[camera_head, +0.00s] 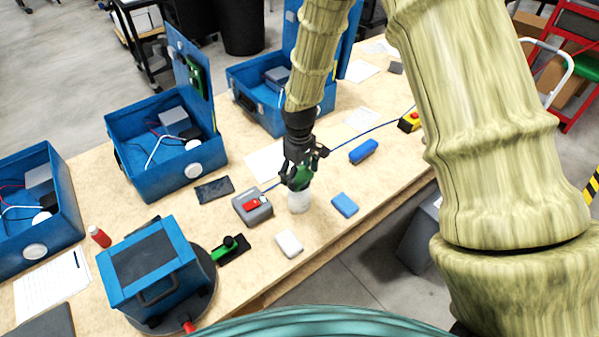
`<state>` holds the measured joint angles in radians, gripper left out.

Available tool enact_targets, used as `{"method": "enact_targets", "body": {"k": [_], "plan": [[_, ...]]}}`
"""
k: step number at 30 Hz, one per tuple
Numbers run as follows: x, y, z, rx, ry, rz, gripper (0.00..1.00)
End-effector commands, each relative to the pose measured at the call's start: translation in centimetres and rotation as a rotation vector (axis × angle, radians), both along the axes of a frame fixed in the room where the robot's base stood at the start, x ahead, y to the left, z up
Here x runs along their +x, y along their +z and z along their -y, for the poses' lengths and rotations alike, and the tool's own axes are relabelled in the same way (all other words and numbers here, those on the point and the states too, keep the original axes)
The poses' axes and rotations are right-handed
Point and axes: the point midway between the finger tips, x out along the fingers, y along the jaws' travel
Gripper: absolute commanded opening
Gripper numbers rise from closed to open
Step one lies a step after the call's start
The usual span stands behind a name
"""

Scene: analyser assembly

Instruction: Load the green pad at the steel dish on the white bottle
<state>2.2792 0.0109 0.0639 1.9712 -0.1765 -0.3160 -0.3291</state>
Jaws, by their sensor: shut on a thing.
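My gripper (297,178) points down over the middle of the table, shut on the green pad (300,176). The pad shows as a green patch between the dark fingers, which partly hide it. The white bottle (298,203) stands upright directly below the pad. The pad looks very close to the bottle's top; I cannot tell whether they touch. I cannot make out a steel dish.
A grey box with a red top (252,207) stands just left of the bottle. A blue block (344,205) lies to the right, a white block (289,243) in front and a blue case (363,151) behind right. Open blue boxes (165,145) line the back.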

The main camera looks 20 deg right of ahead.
Motion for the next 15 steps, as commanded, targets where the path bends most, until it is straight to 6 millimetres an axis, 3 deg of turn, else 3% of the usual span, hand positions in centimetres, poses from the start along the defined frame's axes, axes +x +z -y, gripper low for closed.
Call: {"method": "enact_targets", "body": {"k": [15], "plan": [[0.01, -0.49, 0.0, 0.0, 0.0, 0.0, 0.59]]}}
